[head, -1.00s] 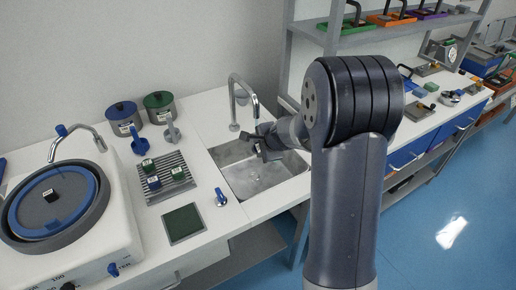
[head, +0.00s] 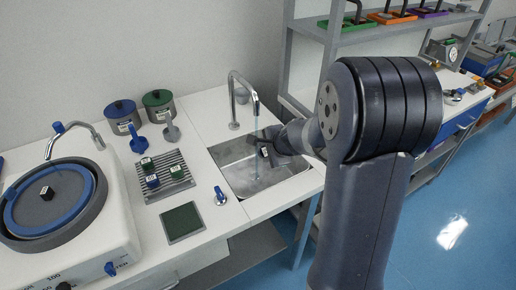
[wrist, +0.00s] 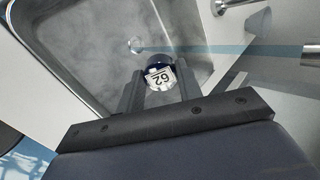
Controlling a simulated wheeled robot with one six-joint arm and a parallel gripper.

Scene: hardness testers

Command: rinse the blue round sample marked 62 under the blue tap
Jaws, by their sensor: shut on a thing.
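The blue round sample marked 62 (wrist: 160,75) sits between the two fingers of my gripper (wrist: 161,88), which is shut on it, its white label facing the wrist camera. In the head view my gripper (head: 268,150) is over the sink (head: 240,184), below the spout of the grey tap (head: 233,95). A thin stream of water (head: 257,138) falls from that spout. In the wrist view the stream (wrist: 230,48) passes close by the sample's far end; I cannot tell whether it touches. A blue-handled lever (head: 221,196) stands on the counter before the sink.
A rack (head: 150,188) with several small samples stands left of the sink, with a green pad (head: 183,222) in front. Two lidded pots (head: 158,104) stand behind. A grinding machine (head: 110,225) is at far left. A shelf post (head: 287,50) rises behind my arm.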

